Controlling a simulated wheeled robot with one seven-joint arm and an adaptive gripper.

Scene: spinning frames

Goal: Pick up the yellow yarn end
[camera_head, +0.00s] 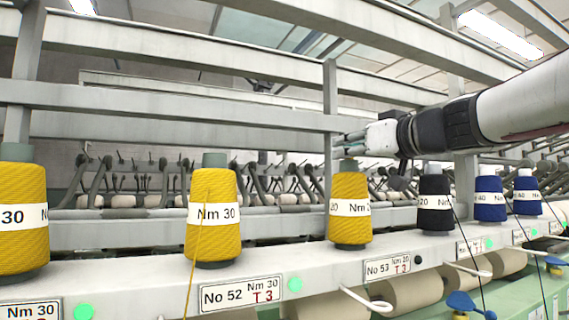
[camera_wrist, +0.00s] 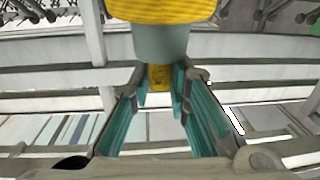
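A yellow yarn strand (camera_head: 196,250) runs down the front of the yellow cone (camera_head: 213,228) labelled Nm 30 and hangs past the white rail. My gripper (camera_head: 340,143) reaches in from the right, pointing left, just above another yellow cone (camera_head: 350,230). It is to the right of the strand and apart from it. In the wrist view, which looks upside down, the teal fingers (camera_wrist: 160,92) are spread apart. A yellow cone (camera_wrist: 160,10) with a grey tube top shows near the camera, and a small yellow patch (camera_wrist: 160,77) shows between the fingertips. No strand is visible there.
A third yellow cone (camera_head: 22,240) stands at the far left. A black cone (camera_head: 435,218) and blue cones (camera_head: 489,212) stand at the right. Grey frame beams (camera_head: 180,98) and a post (camera_head: 330,100) are close to my gripper. The white rail (camera_head: 140,285) carries the cones.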

